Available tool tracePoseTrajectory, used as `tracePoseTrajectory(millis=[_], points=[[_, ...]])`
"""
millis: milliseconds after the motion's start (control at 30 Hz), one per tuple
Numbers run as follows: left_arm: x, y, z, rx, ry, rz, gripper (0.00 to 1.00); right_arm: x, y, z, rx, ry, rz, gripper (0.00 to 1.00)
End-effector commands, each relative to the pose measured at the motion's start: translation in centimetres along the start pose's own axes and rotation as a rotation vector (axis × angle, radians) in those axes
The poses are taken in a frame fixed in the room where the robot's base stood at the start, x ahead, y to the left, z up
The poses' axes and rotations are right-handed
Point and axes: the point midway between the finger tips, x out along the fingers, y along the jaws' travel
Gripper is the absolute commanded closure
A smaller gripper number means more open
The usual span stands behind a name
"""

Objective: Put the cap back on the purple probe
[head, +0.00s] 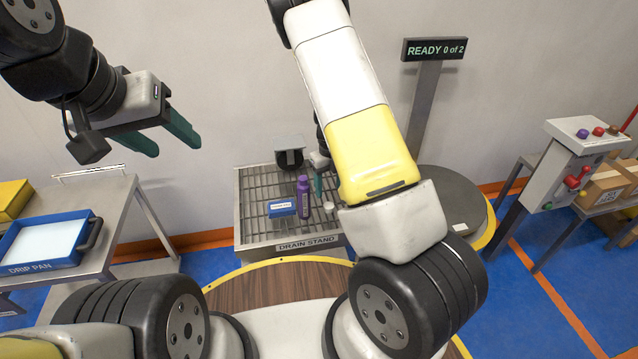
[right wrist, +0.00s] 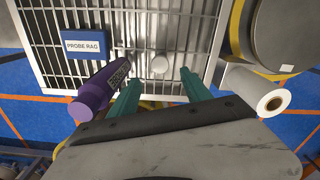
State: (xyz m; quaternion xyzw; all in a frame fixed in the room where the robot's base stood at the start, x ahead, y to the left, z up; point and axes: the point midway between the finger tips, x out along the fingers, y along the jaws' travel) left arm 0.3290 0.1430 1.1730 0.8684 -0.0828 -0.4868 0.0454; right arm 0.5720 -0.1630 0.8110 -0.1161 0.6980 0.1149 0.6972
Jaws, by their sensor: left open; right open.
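The purple probe (head: 303,197) stands upright on the slatted drain stand (head: 255,228), and it also shows at the left in the right wrist view (right wrist: 99,92). A small round white piece, which looks like the cap (right wrist: 159,64), sits on the slats to the right of the probe; it also shows in the head view (head: 328,207). My right gripper (right wrist: 160,83) is open and empty above the stand, with the cap beyond and between its fingertips. The probe is just outside its left finger. My right arm partly hides this gripper in the head view. My left gripper (head: 172,138) is open, empty and raised at the left.
A blue probe rag box (head: 281,209) lies on the stand left of the probe. A blue drip pan (head: 45,265) is on the left table. A round grey platform (head: 450,200) stands right of the stand. A sign (head: 434,49) reads READY 0 of 2.

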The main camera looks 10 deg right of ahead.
Motion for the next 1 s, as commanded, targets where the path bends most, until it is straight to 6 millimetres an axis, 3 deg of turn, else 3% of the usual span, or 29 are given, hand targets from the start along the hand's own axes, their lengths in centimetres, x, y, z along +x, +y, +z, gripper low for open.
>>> tracePoseTrajectory(millis=[333,567,867,1000], points=[[0.0,0.0,0.0,0.000,0.000,0.000,0.45,0.2,0.0,0.0,0.000,0.000,0.001,0.43],[0.0,0.0,0.0,0.000,0.000,0.000,0.45,2.5,0.0,0.0,0.000,0.001,0.001,0.43],[0.0,0.0,0.0,0.000,0.000,0.000,0.45,2.7,0.0,0.0,-0.001,0.000,0.001,0.43],[0.0,0.0,0.0,0.000,0.000,0.000,0.45,4.5,-0.1,-0.2,0.000,0.003,0.002,0.43]])
